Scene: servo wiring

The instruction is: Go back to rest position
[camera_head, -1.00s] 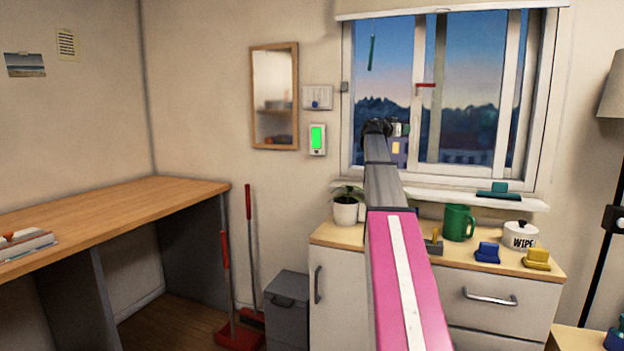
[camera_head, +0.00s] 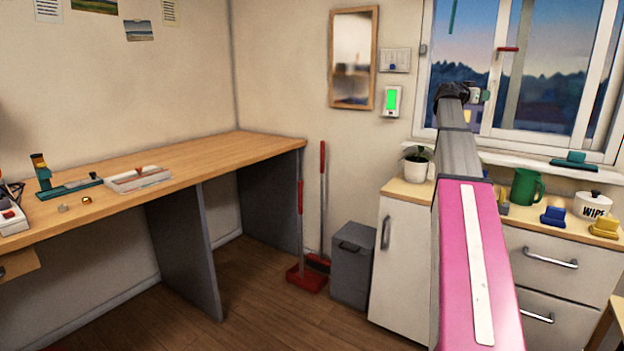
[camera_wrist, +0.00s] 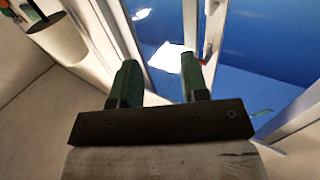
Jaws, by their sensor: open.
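My gripper shows in the wrist view (camera_wrist: 158,80) with its two green fingers spread apart and nothing between them. In the head view my arm reaches forward, and its dark end (camera_head: 455,95) overlaps the lower left part of the window (camera_head: 510,136). The window frame and blue sky lie beyond the fingers in the wrist view. I cannot tell how far the fingers are from the window.
A long wooden desk (camera_head: 150,170) stands at the left with small items on it. A grey bin (camera_head: 353,275) and red broom stand between. The floor in front is clear.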

